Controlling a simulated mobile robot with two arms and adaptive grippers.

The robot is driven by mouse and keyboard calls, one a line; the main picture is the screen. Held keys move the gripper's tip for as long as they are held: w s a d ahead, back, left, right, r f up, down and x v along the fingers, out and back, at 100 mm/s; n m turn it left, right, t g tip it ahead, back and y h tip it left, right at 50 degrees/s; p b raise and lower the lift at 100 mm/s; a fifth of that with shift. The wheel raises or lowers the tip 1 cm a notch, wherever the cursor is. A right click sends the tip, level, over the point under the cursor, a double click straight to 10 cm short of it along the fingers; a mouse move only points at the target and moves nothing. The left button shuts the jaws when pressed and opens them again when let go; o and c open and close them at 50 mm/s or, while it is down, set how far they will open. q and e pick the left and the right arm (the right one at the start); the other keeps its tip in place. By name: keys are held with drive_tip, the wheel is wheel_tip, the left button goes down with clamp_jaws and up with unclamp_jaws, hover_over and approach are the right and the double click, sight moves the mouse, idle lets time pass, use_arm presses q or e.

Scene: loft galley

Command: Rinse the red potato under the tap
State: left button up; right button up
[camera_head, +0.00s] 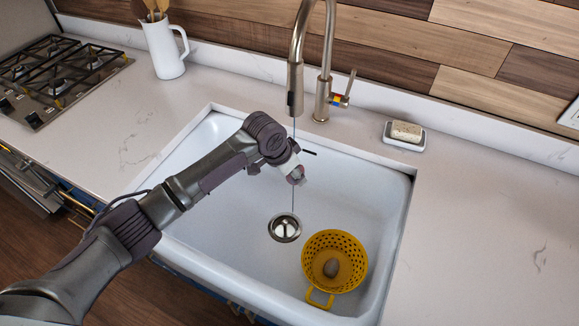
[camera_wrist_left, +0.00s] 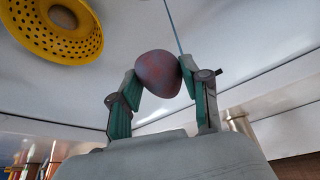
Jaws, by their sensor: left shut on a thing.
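My left gripper (camera_head: 296,176) is over the sink (camera_head: 225,205), below the tap (camera_head: 296,75). In the left wrist view, its two green-padded fingers (camera_wrist_left: 159,78) are shut on the red potato (camera_wrist_left: 158,72), one on each side. In the head view the potato (camera_head: 298,179) shows only as a small reddish patch at the fingertips. A thin straight line of water (camera_head: 293,145) runs down from the spout; in the left wrist view it meets the potato's upper right edge. My right gripper is not in view.
A yellow colander (camera_head: 312,248) with a brownish potato (camera_head: 331,268) stands in the sink, right of the drain (camera_head: 285,227). A white jug (camera_head: 163,45) and a gas hob (camera_head: 55,70) are at left. The right counter is clear.

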use_arm(q)
drive_tip(key=s+d+p, duration=0.2)
drive_tip(key=s+p, duration=0.3)
drive_tip(key=s, duration=0.1)
idle(0.4)
drive_tip(key=shift+r, duration=0.1)
idle(1.0)
drive_tip(key=s+r+p, duration=0.1)
drive_tip(key=p, duration=0.1)
drive_tip(key=s+d+r+p, duration=0.1)
drive_tip(key=s+p, duration=0.1)
drive_tip(key=s+r+p, duration=0.2)
drive_tip(key=p, duration=0.1)
drive_tip(key=shift+d, duration=0.3)
drive_tip(key=shift+w+f, duration=0.1)
